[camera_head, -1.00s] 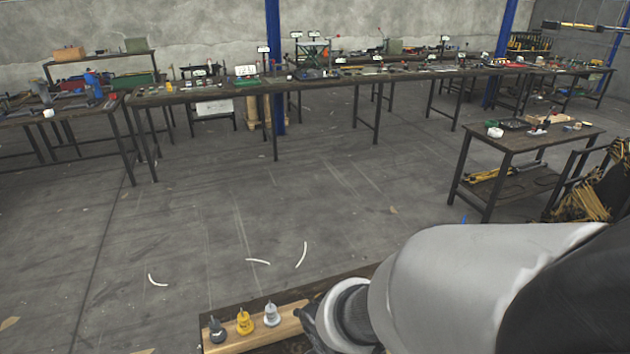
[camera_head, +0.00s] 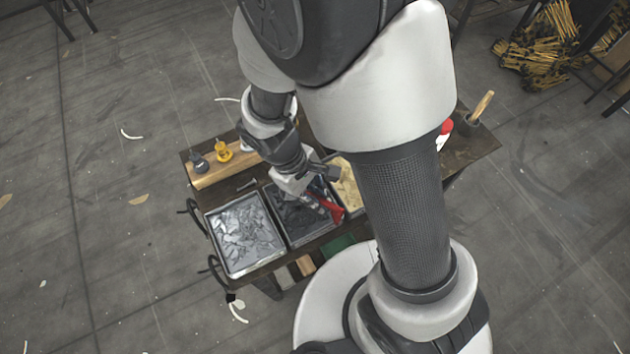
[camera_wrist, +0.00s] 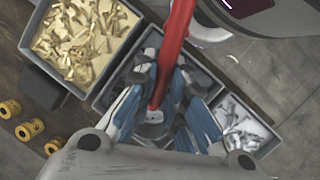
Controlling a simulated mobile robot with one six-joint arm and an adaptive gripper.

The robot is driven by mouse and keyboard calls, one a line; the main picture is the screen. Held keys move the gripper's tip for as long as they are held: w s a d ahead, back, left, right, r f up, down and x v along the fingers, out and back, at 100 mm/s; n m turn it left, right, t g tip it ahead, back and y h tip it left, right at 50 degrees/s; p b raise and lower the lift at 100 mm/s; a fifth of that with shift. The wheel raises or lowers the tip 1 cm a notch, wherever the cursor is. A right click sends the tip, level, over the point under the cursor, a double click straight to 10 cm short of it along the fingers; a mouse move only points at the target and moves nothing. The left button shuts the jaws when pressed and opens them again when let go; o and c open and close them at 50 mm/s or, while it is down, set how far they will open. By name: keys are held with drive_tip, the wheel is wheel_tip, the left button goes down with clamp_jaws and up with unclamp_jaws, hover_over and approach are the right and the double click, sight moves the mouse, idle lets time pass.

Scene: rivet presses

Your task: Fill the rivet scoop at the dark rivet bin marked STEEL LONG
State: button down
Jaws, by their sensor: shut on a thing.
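My gripper (camera_head: 322,186) is shut on the red handle of the rivet scoop (camera_head: 333,208), over the middle bin of the table. In the wrist view the blue-grey fingers (camera_wrist: 165,88) close around the red scoop handle (camera_wrist: 176,42). The dark bin (camera_head: 312,239) holds dark rivets; it also shows in the wrist view (camera_wrist: 103,96), partly behind the fingers. The fingers cover much of the scoop's lower end, so I cannot tell whether rivets lie in it. No STEEL LONG marking is legible.
A bin of silvery rivets (camera_head: 210,240) stands left of the dark bin, and a bin of brass-coloured rivets (camera_wrist: 116,62) on its other side. A wooden block (camera_head: 206,180) with knobbed pieces lies behind.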

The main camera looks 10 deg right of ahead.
sight(323, 200)
drive_tip(key=shift+t+y, duration=0.5)
drive_tip(key=b+x, duration=0.4)
drive_tip(key=shift+s+f+b, duration=0.2)
drive_tip(key=shift+f+b, duration=0.2)
drive_tip(key=shift+t+y, duration=0.4)
drive_tip(key=shift+t, duration=0.2)
drive_tip(key=r+p, duration=0.1)
drive_tip(key=r, duration=0.1)
drive_tip(key=r+p, duration=0.3)
drive_tip(key=r, duration=0.1)
drive_tip(key=shift+s+d+r, duration=0.15)
drive_tip(key=shift+s+r, duration=0.1)
drive_tip(key=shift+s, duration=0.05)
drive_tip(key=shift+w+b, duration=0.15)
drive_tip(key=shift+b, duration=0.2)
drive_tip(key=shift+d+r+b, duration=0.1)
drive_tip(key=shift+r+b, duration=0.2)
drive_tip(key=shift+b, duration=0.55)
drive_tip(key=shift+s+r+y+b, duration=0.15)
drive_tip(key=shift+r+b, duration=0.4)
drive_tip(key=shift+b, duration=0.15)
drive_tip(key=shift+s+r+y+b, duration=0.15)
drive_tip(key=shift+r+b, duration=0.35)
drive_tip(key=shift+b, duration=0.15)
